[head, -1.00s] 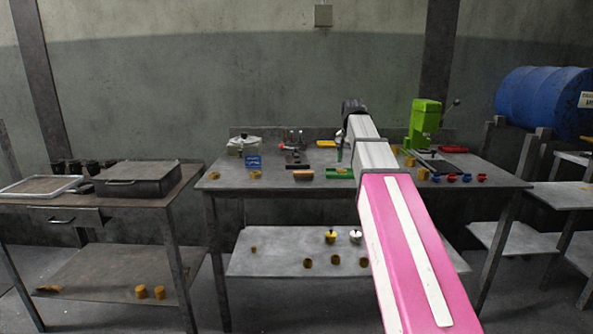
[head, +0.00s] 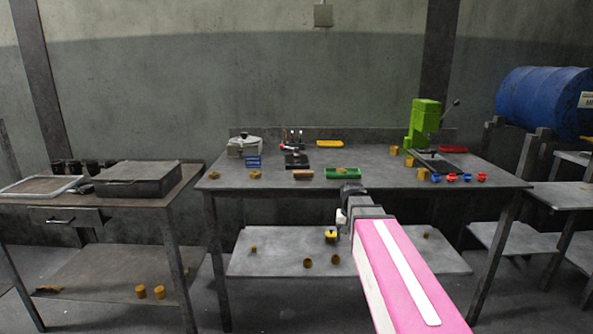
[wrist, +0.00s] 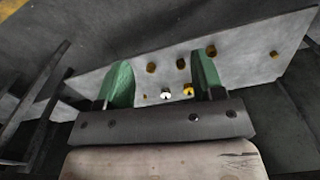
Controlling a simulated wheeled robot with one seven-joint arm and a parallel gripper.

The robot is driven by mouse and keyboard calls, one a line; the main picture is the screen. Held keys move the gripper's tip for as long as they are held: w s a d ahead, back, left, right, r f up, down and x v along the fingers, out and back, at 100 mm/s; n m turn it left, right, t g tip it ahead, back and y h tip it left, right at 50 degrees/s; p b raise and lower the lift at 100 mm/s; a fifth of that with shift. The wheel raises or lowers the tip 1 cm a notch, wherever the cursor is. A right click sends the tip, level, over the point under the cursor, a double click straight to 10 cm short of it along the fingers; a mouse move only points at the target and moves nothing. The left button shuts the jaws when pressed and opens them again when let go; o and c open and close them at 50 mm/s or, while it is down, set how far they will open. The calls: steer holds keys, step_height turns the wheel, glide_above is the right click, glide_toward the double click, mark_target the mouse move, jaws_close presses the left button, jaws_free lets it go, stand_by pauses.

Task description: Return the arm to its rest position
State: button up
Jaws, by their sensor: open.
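My arm reaches forward in the head view, with its pink link at the lower right and its dark wrist in front of the middle workbench (head: 270,180). The fingers are hidden in that view. In the wrist view my gripper (wrist: 160,88) shows two green fingers set wide apart, with nothing between them. Beyond the fingers lies the bench's lower shelf (wrist: 235,60), which also shows in the head view (head: 270,262). Several small yellow-brown pieces (wrist: 182,63) and a white-topped piece (wrist: 166,93) stand on it.
A left table (head: 100,205) carries a dark lidded box (head: 137,180). A blue drum (head: 543,100) and shelves stand at the right.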

steer(key=s+f+n, duration=0.2)
steer(key=s+f, duration=1)
steer(key=f, duration=0.2)
steer(key=shift+f, duration=0.25)
steer(key=shift+s, duration=0.1)
